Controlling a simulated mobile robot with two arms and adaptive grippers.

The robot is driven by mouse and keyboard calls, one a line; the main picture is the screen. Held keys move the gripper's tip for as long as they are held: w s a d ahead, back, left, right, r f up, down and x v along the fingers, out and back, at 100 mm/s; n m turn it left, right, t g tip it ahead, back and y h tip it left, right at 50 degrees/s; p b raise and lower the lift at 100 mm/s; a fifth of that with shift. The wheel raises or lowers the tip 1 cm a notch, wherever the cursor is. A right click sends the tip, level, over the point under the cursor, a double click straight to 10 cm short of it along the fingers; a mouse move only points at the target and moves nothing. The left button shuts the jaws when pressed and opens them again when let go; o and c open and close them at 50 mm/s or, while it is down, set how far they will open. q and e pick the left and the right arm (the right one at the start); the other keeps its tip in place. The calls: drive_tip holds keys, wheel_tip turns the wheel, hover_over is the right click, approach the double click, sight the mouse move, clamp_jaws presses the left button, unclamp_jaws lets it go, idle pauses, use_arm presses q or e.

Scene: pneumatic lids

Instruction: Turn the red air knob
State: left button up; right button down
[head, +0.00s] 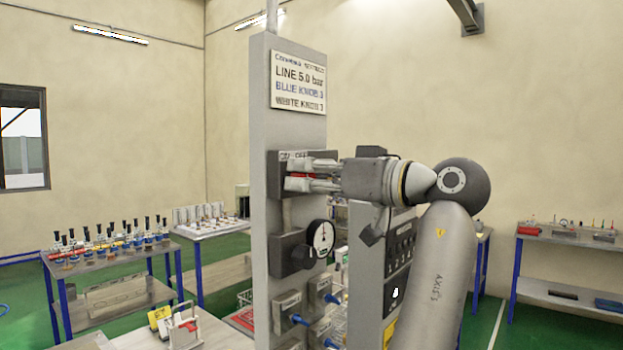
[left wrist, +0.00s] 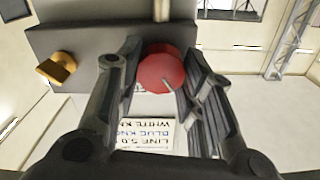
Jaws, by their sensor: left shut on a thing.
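The red air knob (head: 300,176) is mounted on the upper part of a grey upright panel, under a small on/off label. In the left wrist view the red knob (left wrist: 161,71) is round, with a pale line on its face. My left gripper (head: 297,175) reaches the knob from the right, its fingers on either side of it. In the left wrist view the left gripper (left wrist: 158,80) is shut on the red knob, which sits between its two fingers. The fingers hide part of the knob in the head view. My right gripper is not in view.
A sign plate (head: 298,82) hangs above the knob. A round gauge (head: 321,238) and blue knobs (head: 299,320) sit below it on the panel. A brass fitting (left wrist: 56,68) shows beside the knob. Tables with parts stand behind, at left (head: 110,256) and right (head: 570,238).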

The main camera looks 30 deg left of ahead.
use_arm(q)
drive_tip(key=m, duration=0.3)
drive_tip(key=shift+m, duration=0.4)
drive_tip(key=m, duration=0.4)
drive_tip(key=shift+w+m, duration=0.15)
drive_tip(key=shift+m, duration=0.15)
drive_tip(key=m, duration=0.4)
drive_tip(key=shift+m, duration=1.6)
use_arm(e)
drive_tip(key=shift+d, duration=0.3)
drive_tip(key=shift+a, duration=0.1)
use_arm(q)
drive_tip(key=o, duration=0.8)
drive_tip(key=shift+f, duration=0.1)
drive_tip(key=shift+o, duration=1.1)
drive_tip(key=shift+w+a+f, duration=0.1)
drive_tip(key=shift+a, duration=0.05)
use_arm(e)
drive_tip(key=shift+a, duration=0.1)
